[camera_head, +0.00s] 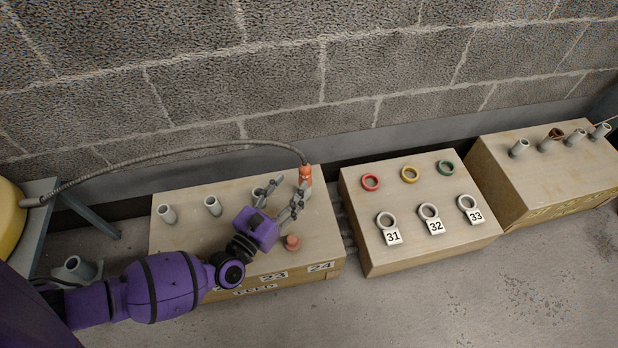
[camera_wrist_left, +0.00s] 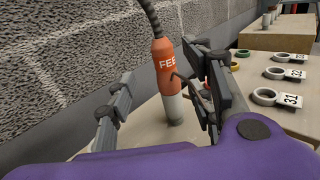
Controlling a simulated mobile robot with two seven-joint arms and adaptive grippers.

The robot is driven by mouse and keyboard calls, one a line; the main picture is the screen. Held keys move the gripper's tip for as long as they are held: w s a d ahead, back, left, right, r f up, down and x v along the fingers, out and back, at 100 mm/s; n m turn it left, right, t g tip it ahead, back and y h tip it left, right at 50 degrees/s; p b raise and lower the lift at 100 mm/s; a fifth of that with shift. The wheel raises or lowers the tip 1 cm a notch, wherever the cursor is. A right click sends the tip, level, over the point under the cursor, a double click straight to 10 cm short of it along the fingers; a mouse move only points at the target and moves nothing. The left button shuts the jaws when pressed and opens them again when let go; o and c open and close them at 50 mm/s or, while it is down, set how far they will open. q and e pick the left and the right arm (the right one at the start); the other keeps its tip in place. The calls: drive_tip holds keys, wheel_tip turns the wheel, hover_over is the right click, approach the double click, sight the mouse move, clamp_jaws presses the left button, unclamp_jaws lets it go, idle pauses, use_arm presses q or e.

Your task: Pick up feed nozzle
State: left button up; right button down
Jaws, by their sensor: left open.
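The feed nozzle (camera_head: 306,175) is an orange piece on the end of a grey flexible hose, at the back right of the left wooden box. In the left wrist view the orange nozzle (camera_wrist_left: 165,66) carries the letters "FEE" and stands upright over a grey tube. My left gripper (camera_head: 284,194) is open, its fingers pointing toward the nozzle. In the left wrist view the nozzle shows between and beyond the open fingers (camera_wrist_left: 160,100), nearer the right one. I cannot tell whether a finger touches it. My right gripper is not in view.
The left box (camera_head: 190,246) bears several grey tubes and an orange cap (camera_head: 292,242). The middle box (camera_head: 405,193) holds coloured rings and numbered tags 31, 32, 33. A third box (camera_head: 540,180) stands at right. The hose (camera_head: 150,158) runs along the block wall from a yellow reel (camera_head: 10,222).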

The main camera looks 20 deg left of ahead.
sight(301, 176)
use_arm(q)
drive_tip(key=w, duration=0.2)
drive_tip(key=w+d+b, duration=0.1)
drive_tip(key=w, duration=0.1)
drive_tip(key=w+b, duration=0.1)
drive_tip(key=w, duration=0.1)
drive_tip(key=shift+w+d+f, duration=0.15)
drive_tip(key=shift+d+f, duration=0.1)
drive_tip(key=shift+d, duration=0.1)
drive_tip(key=shift+w, duration=0.25)
drive_tip(key=shift+r, duration=0.1)
clamp_jaws()
